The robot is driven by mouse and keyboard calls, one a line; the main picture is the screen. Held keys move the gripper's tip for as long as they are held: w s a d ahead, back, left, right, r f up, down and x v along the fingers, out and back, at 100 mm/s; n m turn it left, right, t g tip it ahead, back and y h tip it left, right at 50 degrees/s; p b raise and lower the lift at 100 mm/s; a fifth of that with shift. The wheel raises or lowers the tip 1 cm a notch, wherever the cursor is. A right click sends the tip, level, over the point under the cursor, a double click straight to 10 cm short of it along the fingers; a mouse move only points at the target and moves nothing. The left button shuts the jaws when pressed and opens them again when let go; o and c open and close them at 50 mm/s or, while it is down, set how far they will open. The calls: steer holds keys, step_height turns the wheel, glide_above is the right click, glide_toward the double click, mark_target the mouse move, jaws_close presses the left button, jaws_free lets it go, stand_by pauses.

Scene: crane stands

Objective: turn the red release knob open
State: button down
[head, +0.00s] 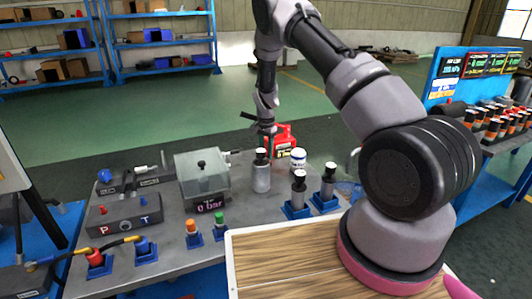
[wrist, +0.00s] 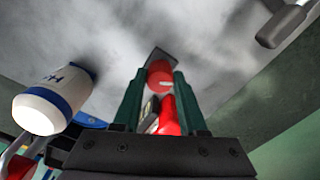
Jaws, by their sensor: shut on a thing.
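The red release knob (wrist: 159,75) shows in the wrist view as a round red end between my fingertips. My gripper (wrist: 160,82) has its two green fingers on either side of it and is shut on it. A second red part (wrist: 169,115) lies nearer the camera between the fingers. In the head view my gripper (head: 267,134) points down at the back of the grey bench, beside a bright red piece (head: 283,140). The knob cannot be made out there, and its turn angle cannot be read.
A white bottle (head: 298,157) stands close to the gripper; it also shows in the wrist view (wrist: 57,100). A grey cylinder (head: 261,175) stands in front. A clear-lidded box (head: 203,178) has a display reading 0 bar (head: 210,204). A P/T port block (head: 124,212) is at left.

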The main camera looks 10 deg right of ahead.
steer(key=shift+c, duration=2.2)
jaws_free()
step_height(320, 180, up, 11)
steer(key=shift+f, duration=0.1)
